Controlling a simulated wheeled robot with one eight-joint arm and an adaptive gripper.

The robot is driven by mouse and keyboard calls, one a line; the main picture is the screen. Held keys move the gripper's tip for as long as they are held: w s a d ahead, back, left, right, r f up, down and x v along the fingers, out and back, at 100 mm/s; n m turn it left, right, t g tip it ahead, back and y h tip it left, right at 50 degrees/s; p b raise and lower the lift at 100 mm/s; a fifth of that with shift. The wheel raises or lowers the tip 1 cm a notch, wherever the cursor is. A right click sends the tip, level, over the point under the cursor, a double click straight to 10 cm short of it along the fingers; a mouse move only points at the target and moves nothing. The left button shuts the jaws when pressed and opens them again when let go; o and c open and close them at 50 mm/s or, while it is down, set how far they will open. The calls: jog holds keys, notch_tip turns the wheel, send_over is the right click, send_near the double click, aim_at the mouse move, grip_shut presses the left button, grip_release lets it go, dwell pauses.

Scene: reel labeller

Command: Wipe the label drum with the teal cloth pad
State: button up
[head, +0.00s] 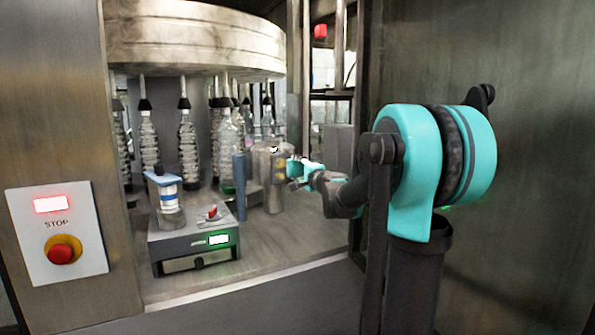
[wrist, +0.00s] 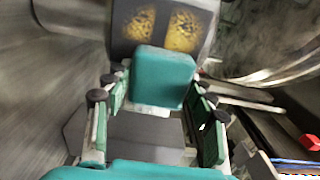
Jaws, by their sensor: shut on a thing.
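The label drum (head: 272,188) is a grey metal cylinder standing on the machine deck in the head view. In the wrist view the drum (wrist: 120,48) fills the top middle and bears two mottled yellow-and-dark patches. The teal cloth pad (wrist: 163,76) is a squarish block in front of the drum. My gripper (wrist: 160,98) is shut on the pad, with a finger on each side. In the head view my gripper (head: 299,172) is just right of the drum. The pad overlaps the drum's lower edge in the wrist view; I cannot tell whether they touch.
A blue post (head: 239,186) is left of the drum. Several bottles hang behind. A stop-button panel (head: 57,236) is far left.

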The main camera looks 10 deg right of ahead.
aim_at(273, 174)
jog(key=shift+w+a, duration=0.2)
jog(key=shift+w, duration=0.3)
jog(key=shift+a, duration=0.1)
jog(key=shift+s+a, duration=0.4)
jog(key=shift+a, duration=0.75)
jog(key=shift+s+a, duration=0.4)
jog(key=shift+a, duration=0.75)
jog(key=shift+s+a, duration=0.4)
jog(key=shift+a, duration=0.75)
jog(key=shift+d, duration=0.15)
jog(key=shift+w+d, duration=0.4)
jog(key=shift+d, duration=0.45)
jog(key=shift+w+d, duration=0.35)
jog(key=shift+d, duration=0.45)
jog(key=shift+w+d, duration=0.25)
jog(key=shift+d, duration=0.65)
jog(key=shift+w+d, duration=0.25)
jog(key=shift+d, duration=0.65)
jog(key=shift+a+f, duration=0.1)
jog(key=shift+f, duration=0.9)
jog(key=shift+s+a, duration=0.4)
jog(key=shift+a, duration=0.8)
jog(key=shift+s+a, duration=0.35)
jog(key=shift+a, duration=0.8)
jog(key=shift+s+a, duration=0.4)
jog(key=shift+a, duration=0.8)
